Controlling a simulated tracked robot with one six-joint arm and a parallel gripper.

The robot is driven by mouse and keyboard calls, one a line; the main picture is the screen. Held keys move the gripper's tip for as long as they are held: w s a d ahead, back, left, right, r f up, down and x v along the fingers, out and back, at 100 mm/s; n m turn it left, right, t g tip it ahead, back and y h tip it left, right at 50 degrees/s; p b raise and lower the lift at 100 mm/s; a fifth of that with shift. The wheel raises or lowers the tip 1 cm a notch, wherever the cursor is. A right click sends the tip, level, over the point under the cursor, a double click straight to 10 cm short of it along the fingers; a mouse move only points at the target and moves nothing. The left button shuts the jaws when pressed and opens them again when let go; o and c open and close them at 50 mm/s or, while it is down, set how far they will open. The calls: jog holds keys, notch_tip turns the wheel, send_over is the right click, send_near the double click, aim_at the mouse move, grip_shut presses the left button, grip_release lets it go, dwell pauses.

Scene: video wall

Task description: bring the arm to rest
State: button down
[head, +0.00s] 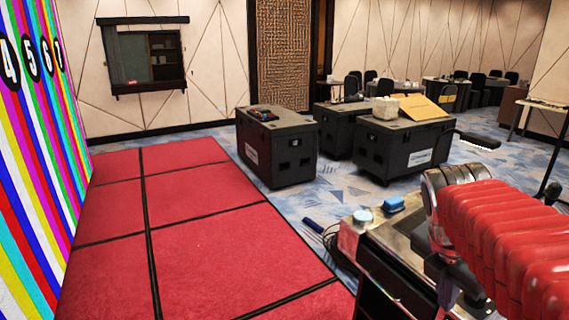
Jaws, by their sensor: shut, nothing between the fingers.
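Part of my arm (505,230) shows at the lower right of the head view, as a thick red ribbed sleeve. A grey metal joint (436,205) is at its left end. The arm lies over my own body at the lower right and runs out of the picture's right edge. I cannot make out my gripper or its fingers in this view. No object is seen held.
A striped video wall (35,130) stands at the left beside a red panelled floor (215,240). Black cases (278,150) stand ahead; the right one (405,148) carries cardboard (412,107). Tables and chairs (385,88) are farther back. The red floor is clear.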

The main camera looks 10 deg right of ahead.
jog(key=s+a+f+m+t+y, duration=0.1)
jog(key=s+a+f+m+t, duration=0.1)
jog(key=a+m, duration=0.7)
jog(key=s+a+f+m+t+y, duration=0.2)
jog(key=a+m, duration=0.7)
jog(key=m, duration=0.3)
jog(key=shift+m+y, duration=0.3)
jog(key=shift+m, duration=0.1)
jog(key=shift+s+a, duration=0.1)
dwell(0.7)
